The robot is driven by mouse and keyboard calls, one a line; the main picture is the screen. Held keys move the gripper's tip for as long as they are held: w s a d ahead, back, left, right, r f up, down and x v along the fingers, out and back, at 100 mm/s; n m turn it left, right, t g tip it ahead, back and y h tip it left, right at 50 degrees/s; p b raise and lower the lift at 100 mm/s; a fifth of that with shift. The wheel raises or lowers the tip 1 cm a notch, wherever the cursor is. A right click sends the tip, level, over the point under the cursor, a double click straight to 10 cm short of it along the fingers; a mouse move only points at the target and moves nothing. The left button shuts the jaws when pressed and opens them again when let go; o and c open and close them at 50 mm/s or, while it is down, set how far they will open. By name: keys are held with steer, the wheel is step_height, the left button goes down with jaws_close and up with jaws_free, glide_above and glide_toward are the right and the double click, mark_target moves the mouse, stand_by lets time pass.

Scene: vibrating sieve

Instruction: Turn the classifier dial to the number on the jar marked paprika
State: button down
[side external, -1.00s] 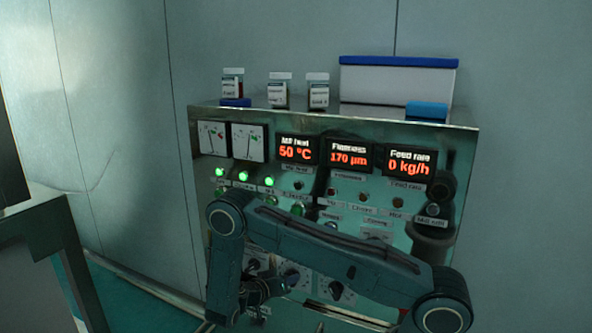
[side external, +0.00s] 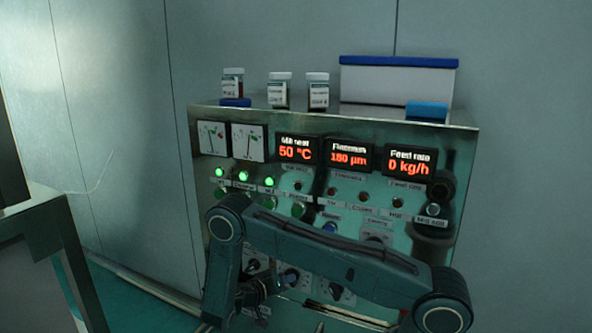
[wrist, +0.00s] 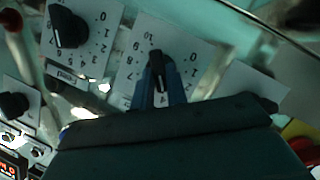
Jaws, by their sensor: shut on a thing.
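My gripper (wrist: 161,90) is shut on a black dial knob (wrist: 156,62) on a white numbered plate (wrist: 135,65) in the wrist view. The fingers hide part of the scale, and I cannot tell exactly which number the knob points to. In the side view my gripper (side external: 262,286) is low at the front panel, partly behind my arm. Three small white-capped jars stand on top of the machine: a left jar (side external: 233,84) with reddish contents, a middle jar (side external: 279,92) and a right jar (side external: 318,92). Their labels are too small to read.
The fineness display (side external: 349,155) reads 180 µm. Another numbered dial (wrist: 68,28) lies close to the held one, and a further black knob (wrist: 14,105) is at lower left. A white box (side external: 398,84) with a blue lid stands on the machine's top.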

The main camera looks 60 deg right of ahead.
steer(key=shift+w+n+g+h, duration=0.15)
steer(key=shift+n+g+h, duration=0.15)
steer(key=shift+n+g, duration=0.7)
steer(key=shift+n, duration=0.3)
steer(key=shift+t, duration=0.3)
steer(key=c, duration=1.4)
jaws_free()
steer(key=shift+f, duration=0.1)
step_height(320, 180, up, 8)
steer(key=a, duration=0.2)
steer(key=shift+w+a+f, duration=0.15)
steer(key=shift+w+a, duration=0.25)
steer(key=shift+w, duration=0.05)
